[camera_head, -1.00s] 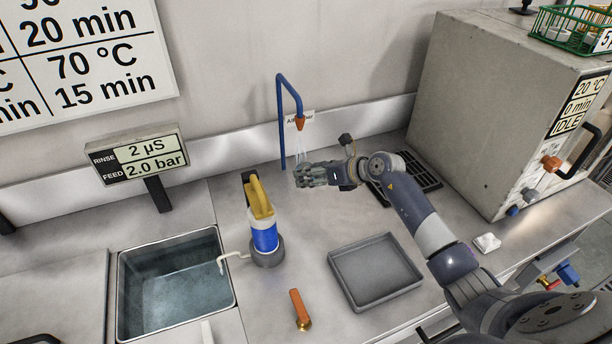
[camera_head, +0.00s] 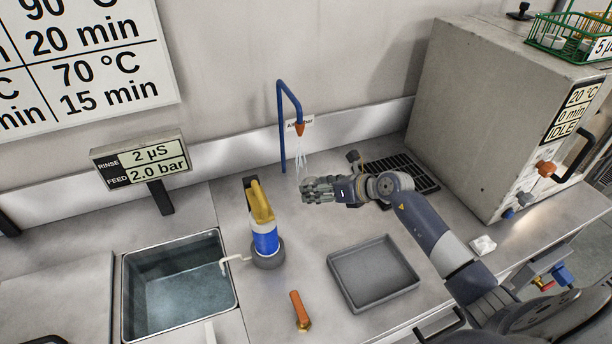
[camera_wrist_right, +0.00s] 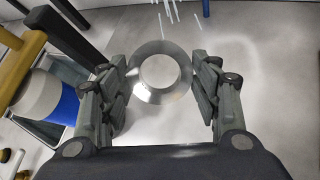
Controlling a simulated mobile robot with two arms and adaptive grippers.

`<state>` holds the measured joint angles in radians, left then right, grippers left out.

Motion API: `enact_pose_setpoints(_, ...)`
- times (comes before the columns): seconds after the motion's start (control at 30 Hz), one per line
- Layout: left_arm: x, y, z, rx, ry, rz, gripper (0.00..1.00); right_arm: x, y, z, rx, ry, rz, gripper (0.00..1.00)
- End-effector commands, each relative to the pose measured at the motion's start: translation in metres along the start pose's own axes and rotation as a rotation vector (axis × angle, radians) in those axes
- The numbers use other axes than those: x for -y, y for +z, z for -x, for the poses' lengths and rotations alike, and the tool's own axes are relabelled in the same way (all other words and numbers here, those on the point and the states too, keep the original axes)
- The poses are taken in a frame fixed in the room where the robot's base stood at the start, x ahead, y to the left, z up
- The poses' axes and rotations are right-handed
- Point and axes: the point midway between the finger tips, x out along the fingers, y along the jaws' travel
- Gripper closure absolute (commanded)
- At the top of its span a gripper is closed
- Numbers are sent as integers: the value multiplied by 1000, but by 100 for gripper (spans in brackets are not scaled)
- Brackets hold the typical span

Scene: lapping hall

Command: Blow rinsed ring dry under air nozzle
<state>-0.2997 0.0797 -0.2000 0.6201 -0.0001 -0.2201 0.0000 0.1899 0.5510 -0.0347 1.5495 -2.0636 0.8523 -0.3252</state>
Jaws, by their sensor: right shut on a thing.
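A blue bent pipe with an orange air nozzle (camera_head: 299,128) stands at the back of the steel counter. Pale air streaks (camera_head: 301,163) run down from it. My right gripper (camera_head: 306,190) is just below the nozzle, at the lower end of the streaks. In the right wrist view it is shut on a flat metal ring (camera_wrist_right: 160,98), which sits between the two fingers (camera_wrist_right: 164,78). White streaks show just above the ring there. Whether drops cling to the ring is too small to tell. My left gripper is not in view.
An empty grey tray (camera_head: 373,302) lies in front. A black grate (camera_head: 425,180) and a grey oven (camera_head: 470,110) stand right.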

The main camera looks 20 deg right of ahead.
Motion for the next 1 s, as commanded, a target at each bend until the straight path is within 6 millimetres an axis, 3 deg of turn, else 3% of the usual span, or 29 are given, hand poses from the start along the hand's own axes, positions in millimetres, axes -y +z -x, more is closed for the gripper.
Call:
enact_pose_setpoints(0.7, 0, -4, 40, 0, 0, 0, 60, -25, -39, 53, 3, -1, 0, 77)
enact_pose_setpoints(1.0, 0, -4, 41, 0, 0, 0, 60, -27, -44, 56, 5, -1, 1, 77)
